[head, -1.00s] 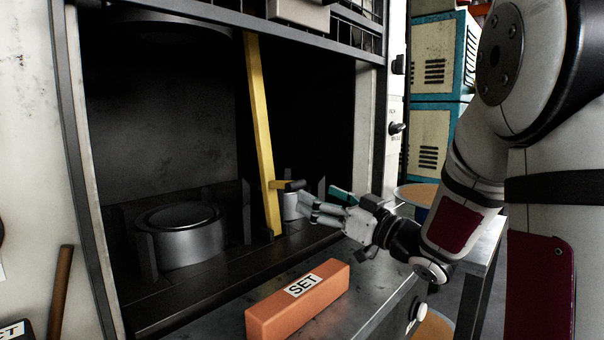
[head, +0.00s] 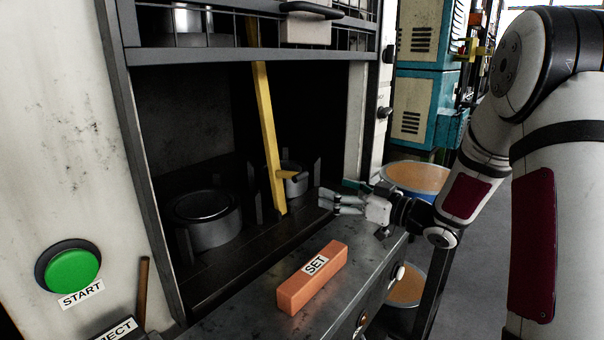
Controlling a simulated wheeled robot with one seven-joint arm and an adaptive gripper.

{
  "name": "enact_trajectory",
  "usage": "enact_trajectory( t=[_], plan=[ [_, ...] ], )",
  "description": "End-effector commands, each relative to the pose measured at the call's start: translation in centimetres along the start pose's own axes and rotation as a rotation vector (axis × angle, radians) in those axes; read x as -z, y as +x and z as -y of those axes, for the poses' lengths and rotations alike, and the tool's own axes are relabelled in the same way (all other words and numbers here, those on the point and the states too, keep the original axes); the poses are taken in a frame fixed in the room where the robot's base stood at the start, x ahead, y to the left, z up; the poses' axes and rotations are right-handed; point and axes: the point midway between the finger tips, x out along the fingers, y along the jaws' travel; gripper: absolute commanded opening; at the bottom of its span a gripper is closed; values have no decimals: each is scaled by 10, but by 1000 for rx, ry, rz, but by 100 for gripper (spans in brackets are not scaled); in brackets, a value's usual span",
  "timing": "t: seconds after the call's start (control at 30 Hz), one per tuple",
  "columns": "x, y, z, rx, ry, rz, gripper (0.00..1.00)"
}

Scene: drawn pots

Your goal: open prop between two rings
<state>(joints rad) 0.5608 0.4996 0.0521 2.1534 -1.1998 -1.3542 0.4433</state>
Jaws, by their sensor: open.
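A grey ring-shaped die (head: 208,222) sits on the bed to the left of the prop. A second, smaller ring or cylinder (head: 294,185) stands behind and to the right of it, partly hidden. My gripper (head: 322,201) is open and empty at the right side of the opening, to the right of the prop and apart from it.
An orange block labelled SET (head: 314,277) lies on the metal front ledge. A green START button (head: 73,270) is at left, with a brown rod (head: 142,292) nearby. A guard grille (head: 210,40) crosses the top. Round orange-topped drums (head: 416,177) stand at right.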

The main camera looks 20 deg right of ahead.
Motion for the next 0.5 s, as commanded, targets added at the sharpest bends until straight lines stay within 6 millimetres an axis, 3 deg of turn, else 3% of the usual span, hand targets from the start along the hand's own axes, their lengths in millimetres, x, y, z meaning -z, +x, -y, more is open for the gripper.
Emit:
enact_trajectory(
  t=[0.5],
  plan=[
    [-1,96,1,2,-1,-1,74]
  ],
)
